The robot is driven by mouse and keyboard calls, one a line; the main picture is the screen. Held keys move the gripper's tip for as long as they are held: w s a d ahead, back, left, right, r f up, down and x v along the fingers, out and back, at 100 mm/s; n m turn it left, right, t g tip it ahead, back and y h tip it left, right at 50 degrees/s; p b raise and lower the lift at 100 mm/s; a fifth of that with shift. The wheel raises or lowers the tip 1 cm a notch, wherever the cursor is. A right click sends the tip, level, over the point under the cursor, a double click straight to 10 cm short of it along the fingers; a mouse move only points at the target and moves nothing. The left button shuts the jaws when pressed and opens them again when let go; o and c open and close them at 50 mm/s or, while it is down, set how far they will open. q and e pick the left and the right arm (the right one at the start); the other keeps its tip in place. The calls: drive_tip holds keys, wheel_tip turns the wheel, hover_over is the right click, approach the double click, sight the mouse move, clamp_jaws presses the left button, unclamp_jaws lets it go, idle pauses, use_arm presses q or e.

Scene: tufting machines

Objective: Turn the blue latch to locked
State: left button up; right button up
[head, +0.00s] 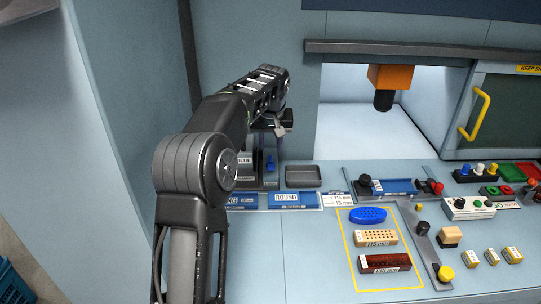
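The blue latch (270,163) appears to be the small upright blue piece on a dark stand at the back left of the counter, right of a label (245,160) reading "BLUE". My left arm reaches in over the counter. My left gripper (279,127) is just above the blue piece, with a small grey metal part at its tip. The arm and gripper hide much of the stand, and I cannot tell whether the gripper touches it or how far its fingers are apart. My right gripper is out of view.
A dark empty tray (303,176) stands right of the latch. A blue oval brush block (368,215), a tan block (376,238) and a dark red block (385,263) lie inside a yellow outline. An orange machine head (389,77) hangs behind. The front left counter is bare.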

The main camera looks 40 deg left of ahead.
sight(270, 159)
use_arm(q)
drive_tip(key=p+x, duration=0.1)
drive_tip(key=x, duration=0.6)
drive_tip(key=shift+w+f, duration=0.1)
drive_tip(key=shift+f, duration=0.15)
drive_tip(key=shift+c, duration=0.2)
clamp_jaws()
